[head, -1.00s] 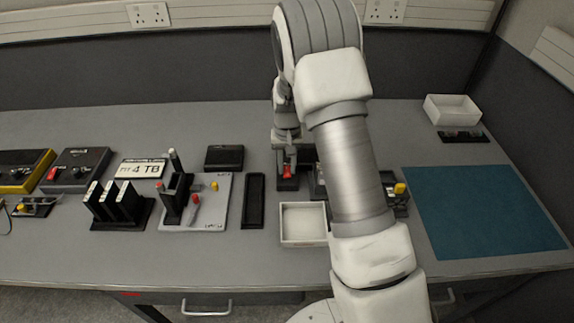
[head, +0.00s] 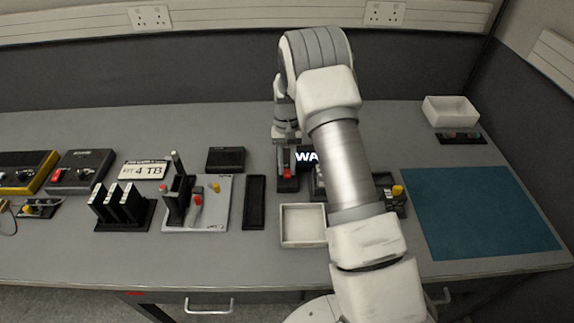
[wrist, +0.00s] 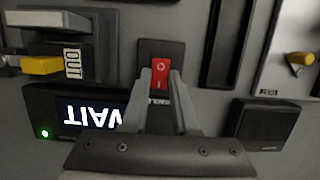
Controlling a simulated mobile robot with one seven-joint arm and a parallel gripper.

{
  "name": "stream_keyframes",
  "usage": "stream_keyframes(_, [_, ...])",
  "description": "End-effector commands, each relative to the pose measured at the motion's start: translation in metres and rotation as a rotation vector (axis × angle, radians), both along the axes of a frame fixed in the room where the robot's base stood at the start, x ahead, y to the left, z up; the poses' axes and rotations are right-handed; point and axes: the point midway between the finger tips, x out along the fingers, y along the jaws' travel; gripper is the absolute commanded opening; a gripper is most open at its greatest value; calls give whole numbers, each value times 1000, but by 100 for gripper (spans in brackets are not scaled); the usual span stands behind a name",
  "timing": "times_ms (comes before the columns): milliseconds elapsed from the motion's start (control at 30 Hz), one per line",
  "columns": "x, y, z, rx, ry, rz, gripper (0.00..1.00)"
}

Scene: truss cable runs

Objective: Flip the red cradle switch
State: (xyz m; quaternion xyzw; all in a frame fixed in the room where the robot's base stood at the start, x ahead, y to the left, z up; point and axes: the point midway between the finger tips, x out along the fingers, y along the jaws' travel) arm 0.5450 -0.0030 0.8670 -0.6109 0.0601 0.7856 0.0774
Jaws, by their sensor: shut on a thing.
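The red cradle switch (wrist: 160,74) is a red rocker on a dark base plate. It sits between my gripper's two fingertips in the wrist view. In the head view the red switch (head: 286,171) shows just below my gripper (head: 287,150), which reaches down from above. My gripper (wrist: 160,88) is shut on the red rocker. The fingers hide the rocker's lower sides. A display box (wrist: 60,110) beside it reads WAIT, upside down in the wrist view, with a green light lit; the head view shows part of the lit word.
A white tray (head: 303,240) stands in front of the switch. A dark slot block (head: 254,203) and a grey lever board (head: 222,190) lie to the left. A blue mat (head: 480,212) lies to the right. My arm hides part of the bench.

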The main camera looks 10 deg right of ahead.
Motion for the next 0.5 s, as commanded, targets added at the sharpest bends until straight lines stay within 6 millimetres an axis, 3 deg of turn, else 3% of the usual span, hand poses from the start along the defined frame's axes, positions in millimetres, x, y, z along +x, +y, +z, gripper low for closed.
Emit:
stream_keyframes(67, [0,0,0,1,-2,0,0])
stream_keyframes(100, [0,0,1,1,-2,0,29])
stream_keyframes(267, [0,0,0,0,-2,0,57])
stream_keyframes(500, [0,0,0,0,-2,0,57])
